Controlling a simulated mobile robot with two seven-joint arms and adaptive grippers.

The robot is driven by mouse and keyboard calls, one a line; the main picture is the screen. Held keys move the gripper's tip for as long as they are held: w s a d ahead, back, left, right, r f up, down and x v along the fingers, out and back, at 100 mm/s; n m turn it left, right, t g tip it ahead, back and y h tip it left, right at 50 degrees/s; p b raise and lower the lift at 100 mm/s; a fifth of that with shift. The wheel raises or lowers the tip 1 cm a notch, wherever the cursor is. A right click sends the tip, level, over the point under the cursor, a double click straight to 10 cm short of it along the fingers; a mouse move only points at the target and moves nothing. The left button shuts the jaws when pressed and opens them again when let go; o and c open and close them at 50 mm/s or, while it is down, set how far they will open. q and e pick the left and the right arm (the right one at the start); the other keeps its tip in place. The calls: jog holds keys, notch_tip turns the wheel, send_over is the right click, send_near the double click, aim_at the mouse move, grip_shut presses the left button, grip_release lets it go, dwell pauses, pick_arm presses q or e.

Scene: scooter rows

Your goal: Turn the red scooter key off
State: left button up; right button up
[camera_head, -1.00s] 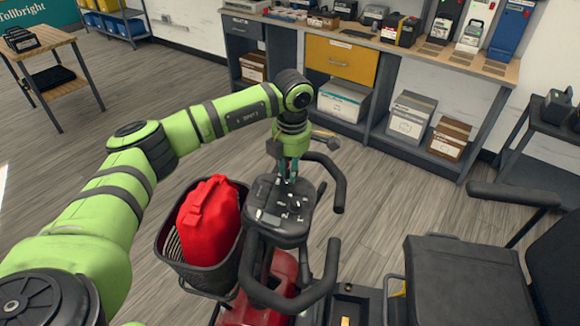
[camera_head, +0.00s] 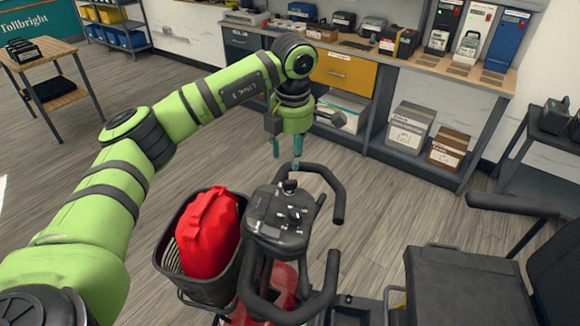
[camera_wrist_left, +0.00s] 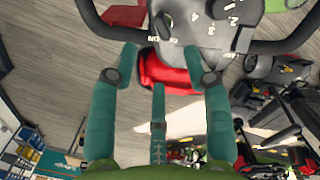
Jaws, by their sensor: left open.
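The red scooter's dark console (camera_head: 268,233) sits between its looped black handlebars, above the red body (camera_head: 283,283). A small black knob, which looks like the key (camera_head: 290,187), stands at the console's far edge. In the wrist view the key (camera_wrist_left: 163,25) shows beside white lettering that seems to include "ON"; its exact setting is hard to read. A numbered dial (camera_wrist_left: 220,9) is to its right. My left gripper (camera_head: 287,161) is open and empty above the console's far edge, its teal fingers apart and clear of the key. My right gripper is not in view.
A black seat (camera_head: 462,287) is at the lower right. A workbench (camera_head: 425,70) with devices stands behind. Open floor (camera_head: 390,195) lies between.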

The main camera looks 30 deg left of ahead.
pick_arm(q)
jog(key=shift+s+d+r, duration=0.1)
jog(key=shift+r, duration=1.25)
